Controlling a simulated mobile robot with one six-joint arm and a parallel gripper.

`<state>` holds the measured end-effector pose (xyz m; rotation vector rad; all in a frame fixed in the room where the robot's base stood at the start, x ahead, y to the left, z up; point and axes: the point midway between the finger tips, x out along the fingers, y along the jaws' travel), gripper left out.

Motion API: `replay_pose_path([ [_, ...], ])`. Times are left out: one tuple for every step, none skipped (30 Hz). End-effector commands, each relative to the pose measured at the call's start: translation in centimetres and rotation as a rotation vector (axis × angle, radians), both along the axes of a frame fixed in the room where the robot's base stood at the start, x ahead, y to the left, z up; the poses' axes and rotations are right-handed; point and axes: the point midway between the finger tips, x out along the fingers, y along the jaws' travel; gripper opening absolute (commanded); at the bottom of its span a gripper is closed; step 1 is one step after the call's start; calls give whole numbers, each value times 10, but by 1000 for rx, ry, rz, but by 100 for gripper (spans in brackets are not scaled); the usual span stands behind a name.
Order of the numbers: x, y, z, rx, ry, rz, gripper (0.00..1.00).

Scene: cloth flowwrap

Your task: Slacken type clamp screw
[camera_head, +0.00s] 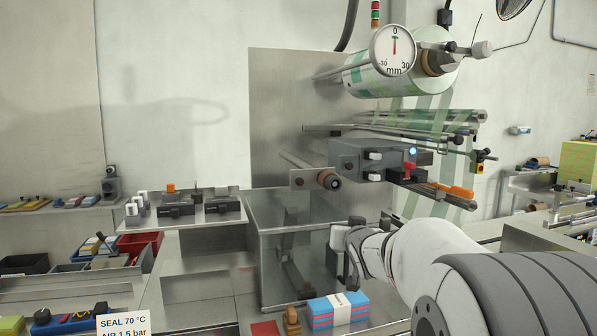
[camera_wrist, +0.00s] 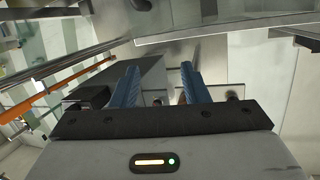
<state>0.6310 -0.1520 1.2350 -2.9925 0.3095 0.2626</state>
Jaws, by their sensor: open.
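A grey printing unit (camera_head: 352,160) sits on the machine's upright plate in the head view, with a white knob (camera_head: 374,155), a red part (camera_head: 408,168) and a lit blue lamp. An orange handle (camera_head: 456,191) lies at its right end. I cannot tell which small part is the type clamp screw. My gripper (camera_wrist: 160,82) shows two blue fingers apart, with nothing visibly held between them. In the head view my wrist is below the printing unit, and the fingertips cannot be made out. An orange bar (camera_wrist: 58,84) shows left of the fingers in the wrist view.
A clear-walled guard box (camera_head: 285,240) stands below the unit, close to my wrist. A film roll (camera_head: 400,75) with a round dial (camera_head: 393,50) is above. A pink-and-blue pack (camera_head: 338,311) lies in front. A tool shelf (camera_head: 190,210) is at left.

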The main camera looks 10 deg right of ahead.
Motion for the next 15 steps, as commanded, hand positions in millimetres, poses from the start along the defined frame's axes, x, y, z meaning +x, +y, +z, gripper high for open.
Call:
replay_pose_path([
  [19,-18,14,-3,-94,5,41],
  [28,-25,24,-7,-154,16,41],
  [38,-35,36,-9,-227,32,41],
  [45,-40,44,-11,-277,47,41],
  [49,-45,52,-13,-324,61,41],
  [54,-51,60,-16,-378,81,41],
  [58,-55,65,-17,-413,95,41],
  [60,-58,70,-19,-445,109,41],
  [62,-62,75,-21,-480,127,41],
  [63,-64,78,-21,-504,138,41],
  [64,-66,81,-22,-523,148,41],
  [65,-68,83,-24,-544,159,41],
  [65,-68,85,-24,-555,166,41],
  [66,-69,87,-24,-565,172,41],
  [68,-70,89,-24,-571,177,41],
])
